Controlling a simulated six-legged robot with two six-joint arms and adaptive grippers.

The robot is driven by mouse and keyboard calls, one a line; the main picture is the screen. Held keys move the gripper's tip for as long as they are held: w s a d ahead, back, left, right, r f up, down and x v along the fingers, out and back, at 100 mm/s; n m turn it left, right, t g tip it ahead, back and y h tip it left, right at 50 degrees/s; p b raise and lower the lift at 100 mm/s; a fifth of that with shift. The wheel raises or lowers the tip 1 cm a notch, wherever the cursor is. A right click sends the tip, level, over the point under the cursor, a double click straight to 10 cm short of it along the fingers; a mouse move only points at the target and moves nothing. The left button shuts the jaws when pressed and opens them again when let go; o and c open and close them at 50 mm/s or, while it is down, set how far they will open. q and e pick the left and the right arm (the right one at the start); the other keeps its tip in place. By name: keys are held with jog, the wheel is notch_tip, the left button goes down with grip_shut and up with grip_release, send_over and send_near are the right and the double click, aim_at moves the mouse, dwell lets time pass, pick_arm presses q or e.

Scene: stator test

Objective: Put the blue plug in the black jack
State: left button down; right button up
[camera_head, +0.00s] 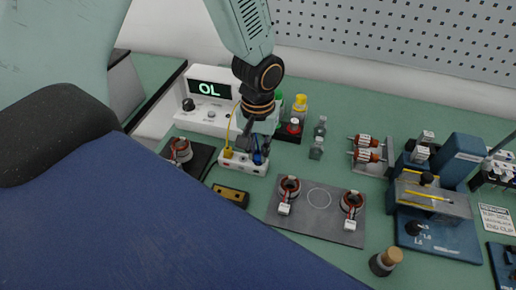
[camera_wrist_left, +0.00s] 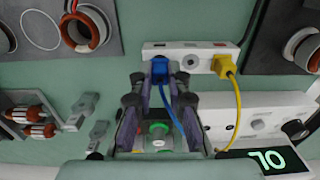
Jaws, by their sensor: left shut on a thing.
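The blue plug (camera_wrist_left: 160,69) is between the fingertips of my left gripper (camera_wrist_left: 160,80), which is shut on it. In the head view, the plug (camera_head: 257,158) and my left gripper (camera_head: 258,145) are at the right end of the white socket box (camera_head: 243,167). The plug is at or over that end; I cannot tell if it is seated. A blue cable trails from it in the wrist view. A yellow plug (camera_wrist_left: 222,65) sits at the box's other end, with a grey round socket (camera_wrist_left: 190,62) between. The black jack is not clearly seen, perhaps hidden by the plug. My right gripper is not in view.
A white meter (camera_head: 207,104) reading "OL" stands behind the box. A yellow-black block (camera_head: 231,195) lies in front. A grey plate (camera_head: 320,230) with two wound stators is to the right.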

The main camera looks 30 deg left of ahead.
pick_arm(q)
jog(key=shift+f, duration=0.55)
dwell(0.4)
jog(key=c, duration=1.2)
grip_release()
notch_tip(320, 180, up, 12)
